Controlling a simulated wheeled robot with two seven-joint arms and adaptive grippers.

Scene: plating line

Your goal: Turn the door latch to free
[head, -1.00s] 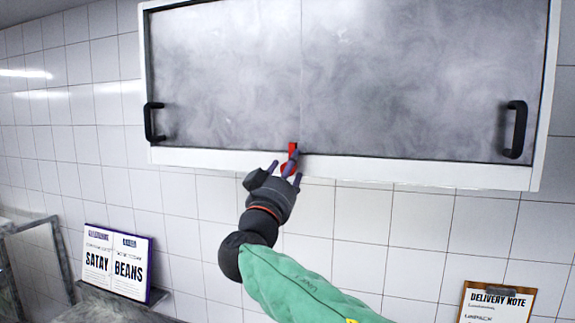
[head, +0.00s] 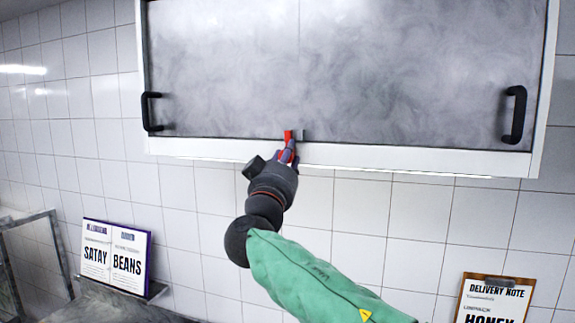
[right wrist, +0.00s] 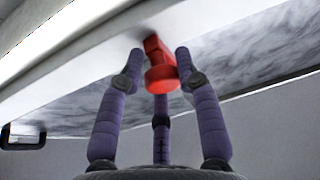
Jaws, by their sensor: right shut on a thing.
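The red door latch (head: 288,135) sits at the bottom edge of the cabinet's grey doors, near the middle seam. My right gripper (head: 286,153) reaches up to it from below, and its fingers hide part of the latch. In the right wrist view the red latch (right wrist: 160,72) has a round knob and a bar running up to the white frame. The purple fingers of the right gripper (right wrist: 158,62) are closed around it, one on each side and one behind. A small grey piece (head: 300,135) shows just right of the latch. My left gripper is not in view.
The wall cabinet has a white frame (head: 420,165) and black handles at the left (head: 150,112) and right (head: 515,115). A menu board (head: 115,258) stands on a shelf at lower left. A delivery note clipboard (head: 494,297) is at lower right.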

